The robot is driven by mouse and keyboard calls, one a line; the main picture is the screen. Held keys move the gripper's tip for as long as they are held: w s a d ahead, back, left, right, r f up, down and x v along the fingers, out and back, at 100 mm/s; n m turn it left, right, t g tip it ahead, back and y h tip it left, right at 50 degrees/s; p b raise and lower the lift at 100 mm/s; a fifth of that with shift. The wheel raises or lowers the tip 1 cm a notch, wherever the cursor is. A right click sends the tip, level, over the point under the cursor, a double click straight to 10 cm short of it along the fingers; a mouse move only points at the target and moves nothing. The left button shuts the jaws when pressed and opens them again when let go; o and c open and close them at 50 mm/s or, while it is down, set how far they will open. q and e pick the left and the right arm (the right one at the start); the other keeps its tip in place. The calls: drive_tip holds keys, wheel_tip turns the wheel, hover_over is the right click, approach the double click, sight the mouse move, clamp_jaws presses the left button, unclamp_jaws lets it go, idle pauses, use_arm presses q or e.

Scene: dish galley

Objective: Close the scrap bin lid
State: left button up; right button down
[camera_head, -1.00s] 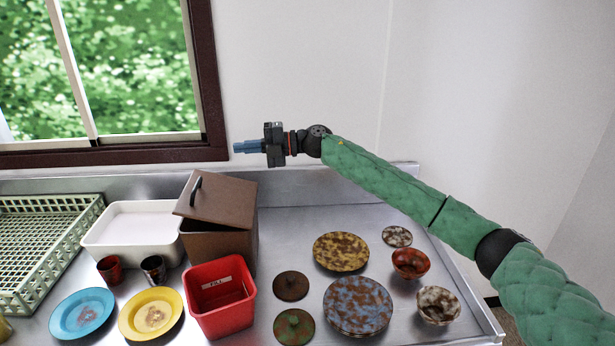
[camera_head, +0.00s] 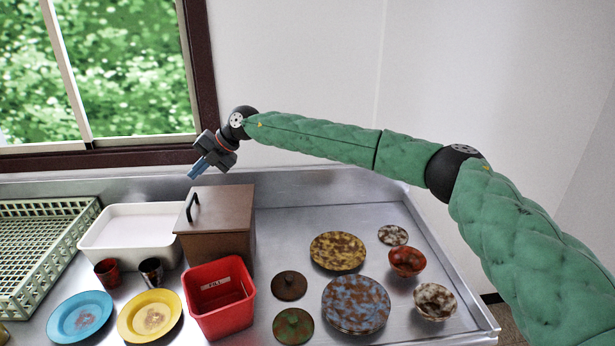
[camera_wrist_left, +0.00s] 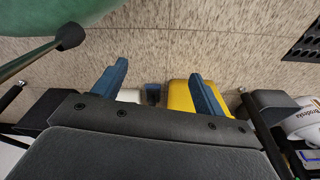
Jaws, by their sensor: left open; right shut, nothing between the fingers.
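The brown scrap bin (camera_head: 222,247) stands on the metal counter behind the red bin. Its brown lid (camera_head: 222,207) lies flat on top and looks closed, with a dark handle (camera_head: 191,206) at its left side. My right gripper (camera_head: 196,174) is shut and empty, above the lid's back left corner and apart from the handle. My left gripper (camera_wrist_left: 158,80) shows only in the left wrist view, open and empty over a speckled floor, away from the counter.
A red bin (camera_head: 220,298) stands in front of the scrap bin. A white tub (camera_head: 130,229) and a green rack (camera_head: 35,240) are to the left. Blue (camera_head: 80,317) and yellow (camera_head: 150,315) plates lie in front. Stacked plates (camera_head: 356,304) and bowls (camera_head: 407,261) are to the right.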

sight(192, 198)
drive_tip(key=a+f+h+b, duration=0.1)
drive_tip(key=f, duration=0.1)
drive_tip(key=a+f+h+b, duration=0.1)
drive_tip(key=a+f+b, duration=0.1)
drive_tip(key=shift+f+h, duration=0.1)
drive_tip(key=shift+h, duration=0.3)
drive_tip(key=shift+b+x, duration=0.85)
drive_tip(key=shift+x, duration=0.1)
drive_tip(key=shift+f, duration=0.3)
use_arm(q)
drive_tip(key=w+d+r, duration=0.1)
drive_tip(key=d+r, duration=0.1)
drive_tip(key=r, duration=0.3)
drive_tip(key=w+d+r+g, duration=0.1)
drive_tip(key=w+d+r, duration=0.1)
drive_tip(key=r, duration=0.4)
drive_tip(key=shift+w+r, duration=0.15)
drive_tip(key=shift+w, duration=0.15)
drive_tip(key=shift+w+d, duration=0.1)
drive_tip(key=shift+d, duration=0.05)
use_arm(e)
drive_tip(key=shift+r, duration=0.1)
